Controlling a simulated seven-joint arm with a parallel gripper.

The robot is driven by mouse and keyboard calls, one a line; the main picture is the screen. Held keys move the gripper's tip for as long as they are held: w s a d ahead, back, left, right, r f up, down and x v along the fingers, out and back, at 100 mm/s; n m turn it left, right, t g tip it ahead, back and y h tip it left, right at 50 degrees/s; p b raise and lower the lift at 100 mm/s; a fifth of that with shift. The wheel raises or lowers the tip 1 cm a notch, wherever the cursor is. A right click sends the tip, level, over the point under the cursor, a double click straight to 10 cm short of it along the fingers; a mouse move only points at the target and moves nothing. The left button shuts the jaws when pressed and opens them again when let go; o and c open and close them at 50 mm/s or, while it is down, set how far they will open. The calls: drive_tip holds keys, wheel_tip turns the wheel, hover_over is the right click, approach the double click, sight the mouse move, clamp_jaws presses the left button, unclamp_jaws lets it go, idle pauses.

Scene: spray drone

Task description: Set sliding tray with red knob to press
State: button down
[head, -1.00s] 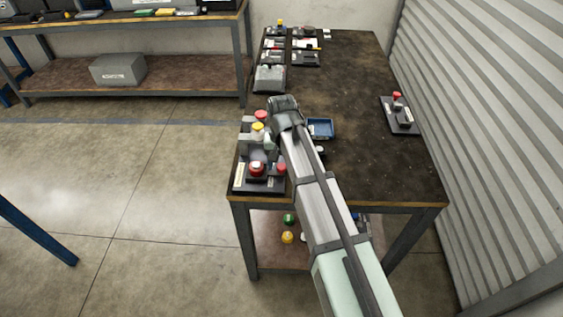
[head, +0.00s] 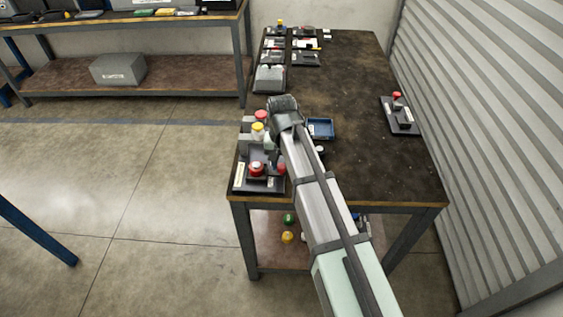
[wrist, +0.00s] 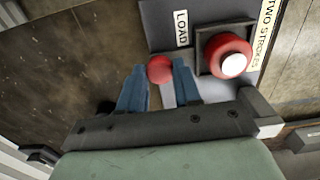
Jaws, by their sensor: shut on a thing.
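The sliding tray's red knob (wrist: 160,68) is a small red ball between the two blue fingers of my gripper (wrist: 159,88) in the wrist view. My gripper is shut on it. A grey slide strip runs below the knob between the fingers. The tray's base plate (wrist: 160,25) carries a "LOAD" label (wrist: 181,28) close to the knob. A larger red button (wrist: 230,55) with a pale top sits in a dark square frame beside it. In the head view the unit's dark base (head: 245,186) is at the table's near left corner. My arm hides part of it, and the fingertips are unclear there.
Yellow-topped (head: 257,128) and red-topped (head: 261,116) parts stand just behind the unit. A blue bin (head: 320,127) lies right of my wrist. Another small device with a red knob (head: 397,95) stands at the table's right edge. The table's middle right is clear.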

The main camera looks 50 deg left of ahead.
drive_tip(key=w+a, duration=1.3)
drive_tip(key=shift+w+a, duration=0.1)
drive_tip(key=c, duration=1.1)
unclamp_jaws()
drive_tip(key=o, duration=0.3)
wheel_tip(320, 180, up, 14)
drive_tip(key=shift+f, duration=0.1)
